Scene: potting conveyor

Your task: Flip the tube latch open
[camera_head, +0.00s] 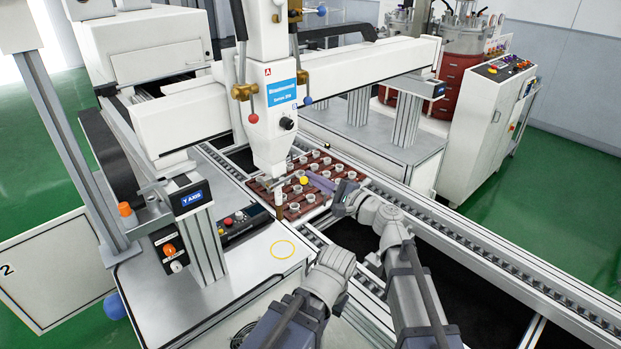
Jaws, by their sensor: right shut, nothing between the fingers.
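The white dispensing head (270,110) hangs from the gantry, and its narrow nozzle end reaches down over the brown tray (318,212) of small white cups. A small yellow knob (304,180) shows beside the nozzle end, over the tray. I cannot make out for sure which part is the tube latch, nor whether it is open. My right gripper (313,177) reaches in from the right above the tray, shut and empty. Its purple-grey fingers point left, with the tips close to the yellow knob; contact cannot be told.
The gantry beam (350,68) crosses above. A control box (240,226) and the Y-axis post (206,240) stand left of the tray. The plate with the yellow ring (283,249) is clear.

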